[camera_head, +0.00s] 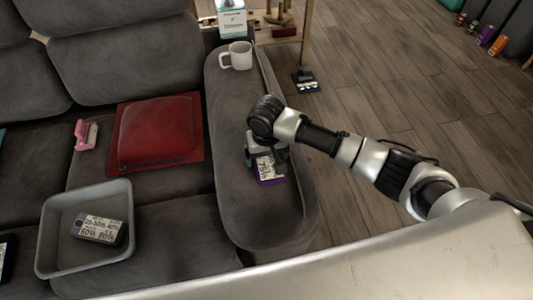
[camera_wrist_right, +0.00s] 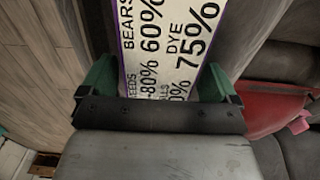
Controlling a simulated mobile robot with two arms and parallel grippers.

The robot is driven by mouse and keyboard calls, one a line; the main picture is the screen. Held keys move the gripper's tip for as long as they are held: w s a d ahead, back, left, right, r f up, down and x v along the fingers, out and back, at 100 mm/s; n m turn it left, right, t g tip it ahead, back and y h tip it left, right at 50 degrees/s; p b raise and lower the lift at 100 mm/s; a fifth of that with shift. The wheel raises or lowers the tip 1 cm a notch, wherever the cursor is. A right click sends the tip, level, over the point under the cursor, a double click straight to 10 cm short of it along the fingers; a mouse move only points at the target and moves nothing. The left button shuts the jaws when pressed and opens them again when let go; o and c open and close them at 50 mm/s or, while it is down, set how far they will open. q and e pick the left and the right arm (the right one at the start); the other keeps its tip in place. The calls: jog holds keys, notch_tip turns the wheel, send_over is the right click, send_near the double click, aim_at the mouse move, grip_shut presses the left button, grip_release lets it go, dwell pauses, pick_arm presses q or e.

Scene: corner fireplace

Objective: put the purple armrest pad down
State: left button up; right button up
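The purple armrest pad (camera_head: 271,169) shows in the head view as a dark block with a white printed label and a purple edge, at the middle of the sofa's grey armrest (camera_head: 268,215). My right gripper (camera_head: 262,152) is over the armrest with the pad at its fingers. In the right wrist view, the pad's label (camera_wrist_right: 165,45) lies between the two green fingers (camera_wrist_right: 158,80), which close on its sides. I cannot tell whether the pad touches the armrest or is just above it. My left gripper is not in view.
A white mug (camera_head: 236,56) stands at the armrest's far end. A red cushion (camera_head: 155,133) and a pink item (camera_head: 86,134) lie on the seat. A grey tray (camera_head: 62,258) holds a labelled dark block (camera_head: 99,229). The armrest's near end is clear.

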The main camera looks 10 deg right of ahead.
jog(key=shift+o, duration=0.6)
jog(key=shift+r, duration=0.1)
notch_tip(320, 180, up, 6)
jog(key=shift+r+p, duration=0.15)
jog(key=shift+p, duration=0.55)
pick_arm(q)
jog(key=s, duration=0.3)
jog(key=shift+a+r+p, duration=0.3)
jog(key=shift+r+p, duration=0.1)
pick_arm(e)
notch_tip(320, 180, up, 6)
jog(key=shift+f, duration=0.1)
jog(key=shift+s+f, duration=0.1)
